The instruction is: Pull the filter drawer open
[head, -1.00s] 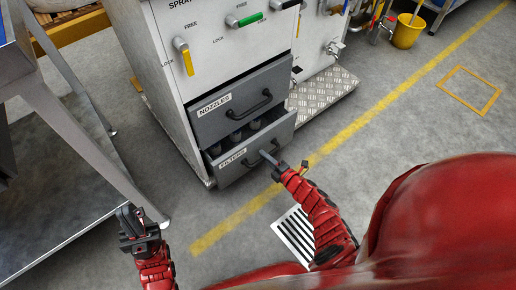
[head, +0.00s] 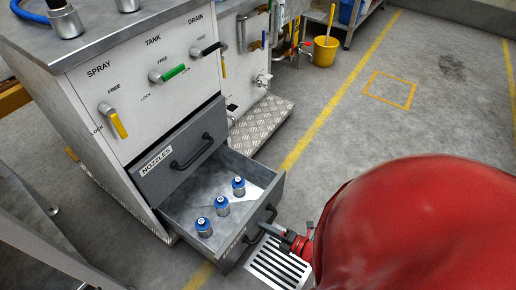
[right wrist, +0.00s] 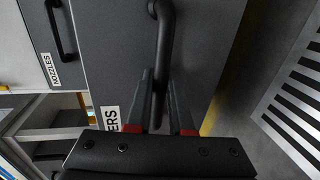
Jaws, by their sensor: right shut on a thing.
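The filter drawer (head: 190,236) is the lower drawer of the grey cabinet and stands well out of it. My right gripper (head: 287,236) is shut on the drawer's black bar handle (head: 262,224). In the right wrist view the fingers (right wrist: 158,105) close around the handle (right wrist: 163,45), in front of the drawer front (right wrist: 115,40). The end of the label shows there, reading "ERS". My left gripper is not in view.
The nozzles drawer (head: 180,150) above is shut. Yellow (head: 118,123) and green (head: 172,73) lock levers are on the cabinet face. A floor grate (head: 277,265) lies by the drawer front. A yellow bucket (head: 325,52) stands far back; the floor at right is clear.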

